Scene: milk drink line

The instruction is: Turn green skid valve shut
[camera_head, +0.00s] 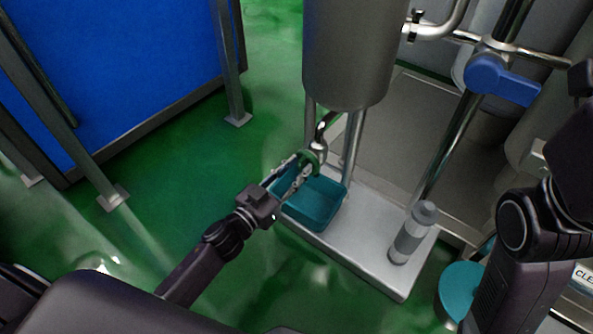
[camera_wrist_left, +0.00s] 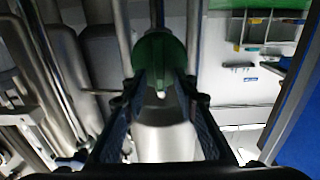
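The green skid valve handle (camera_head: 313,158) sits on a bent metal pipe under the grey tank, above a teal tray. It also shows in the left wrist view (camera_wrist_left: 160,58), straight ahead at the fingertips. My left gripper (camera_head: 297,170) reaches in from the lower left, with its fingers apart on either side of the green handle's near part. In the left wrist view the fingertips overlap the handle's lower edges; firm contact cannot be made out. My right arm shows at the right edge, but its fingertips are not visible.
The grey tank (camera_head: 350,50) stands above the pale skid base (camera_head: 375,265). The teal tray (camera_head: 322,205) lies below the valve. A grey cylinder (camera_head: 412,235) stands on the base. A blue valve handle (camera_head: 503,80) is at upper right. Green floor is open at left, before a blue panel (camera_head: 120,65).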

